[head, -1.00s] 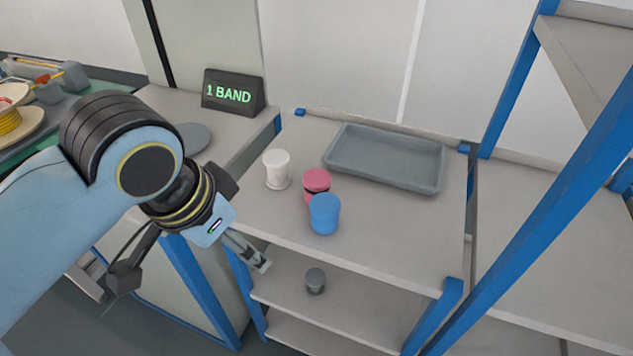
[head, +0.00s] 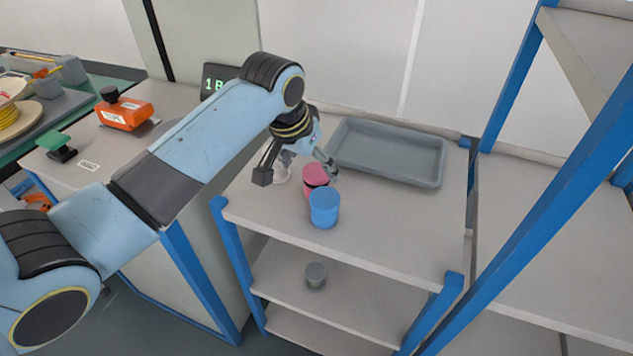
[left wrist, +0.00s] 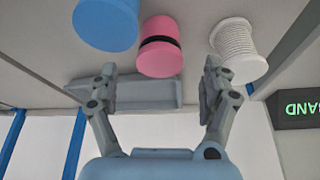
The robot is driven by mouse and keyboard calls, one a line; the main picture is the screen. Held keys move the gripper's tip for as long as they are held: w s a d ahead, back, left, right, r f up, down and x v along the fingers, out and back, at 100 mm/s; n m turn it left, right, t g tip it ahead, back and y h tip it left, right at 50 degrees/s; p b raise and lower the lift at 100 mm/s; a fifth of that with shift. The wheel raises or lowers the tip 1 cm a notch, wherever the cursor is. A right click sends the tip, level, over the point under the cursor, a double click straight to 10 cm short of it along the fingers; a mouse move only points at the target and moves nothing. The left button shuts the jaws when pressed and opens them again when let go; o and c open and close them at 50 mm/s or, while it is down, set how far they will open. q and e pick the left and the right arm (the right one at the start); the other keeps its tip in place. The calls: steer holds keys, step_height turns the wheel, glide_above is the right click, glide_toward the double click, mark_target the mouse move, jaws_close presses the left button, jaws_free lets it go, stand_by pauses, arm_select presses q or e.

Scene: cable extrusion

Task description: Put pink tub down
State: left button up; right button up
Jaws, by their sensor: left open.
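The pink tub (head: 315,175), with a dark band round it, stands on the top shelf (head: 390,215). In the head view it is behind the blue tub (head: 324,207) and partly hidden by it. My left gripper (head: 298,178) is open, with its fingers close to the pink tub's top and the white spool (head: 283,172). In the left wrist view the pink tub (left wrist: 161,50) appears between the open fingers (left wrist: 158,88), beyond their tips, and nothing is held. My right gripper is not in view.
A grey tray (head: 390,155) lies behind the tubs, empty. A small grey lidded pot (head: 316,275) stands on the shelf below. A display (head: 214,82) is partly hidden behind my left arm. The top shelf's front right is clear.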

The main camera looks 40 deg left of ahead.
mark_target(315, 173)
arm_select(q)
steer(key=b+x, duration=0.1)
steer(key=x, duration=0.5)
steer(key=shift+w+f, duration=0.15)
steer(key=shift+f, duration=0.25)
steer(key=c, duration=1.3)
